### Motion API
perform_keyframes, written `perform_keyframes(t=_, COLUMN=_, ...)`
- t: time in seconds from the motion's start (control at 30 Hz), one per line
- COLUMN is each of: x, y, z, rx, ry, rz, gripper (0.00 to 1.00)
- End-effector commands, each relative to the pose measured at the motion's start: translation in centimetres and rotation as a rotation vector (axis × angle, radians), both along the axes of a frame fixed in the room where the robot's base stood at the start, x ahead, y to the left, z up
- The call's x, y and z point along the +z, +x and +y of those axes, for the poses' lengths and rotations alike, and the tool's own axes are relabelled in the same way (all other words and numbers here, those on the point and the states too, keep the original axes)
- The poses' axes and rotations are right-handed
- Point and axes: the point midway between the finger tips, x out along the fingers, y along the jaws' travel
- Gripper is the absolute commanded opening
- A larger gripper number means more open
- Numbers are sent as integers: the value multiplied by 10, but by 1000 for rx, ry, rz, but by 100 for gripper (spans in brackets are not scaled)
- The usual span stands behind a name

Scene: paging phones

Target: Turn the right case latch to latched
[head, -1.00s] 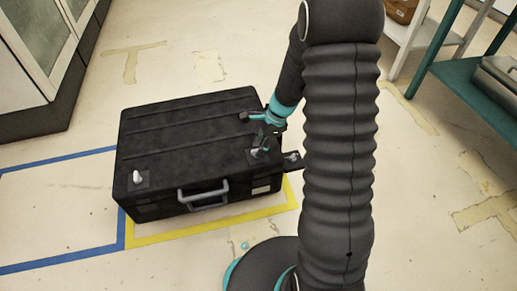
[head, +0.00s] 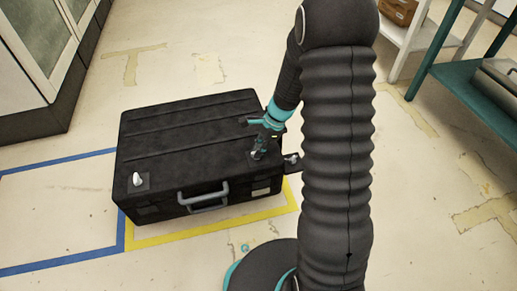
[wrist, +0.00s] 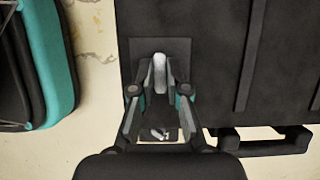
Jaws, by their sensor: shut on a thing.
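A black case (head: 190,135) lies flat on the floor with its grey handle (head: 203,194) on the near side. My gripper (head: 257,154) is over the case's near right corner. In the wrist view, my gripper (wrist: 160,78) is shut on the right case latch (wrist: 159,70), a pale elongated knob on a dark square plate. The knob's long side runs up and down that picture, between the fingertips. In the head view the fingers mostly hide this latch. The left latch (head: 138,179), a white knob, stands free at the near left corner.
A small plate with a silver piece (head: 292,158) sticks out at the case's right side. Blue tape (head: 60,255) and yellow tape (head: 215,226) mark the floor. A teal bench (head: 470,90) and a white shelf (head: 425,40) stand at right, cabinets (head: 30,60) at upper left.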

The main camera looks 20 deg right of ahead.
Motion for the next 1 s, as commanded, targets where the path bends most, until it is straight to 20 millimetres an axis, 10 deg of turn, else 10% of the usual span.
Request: perform_keyframes(t=1.0, x=1, y=3, z=2, rx=845, ry=1, rz=2, gripper=0)
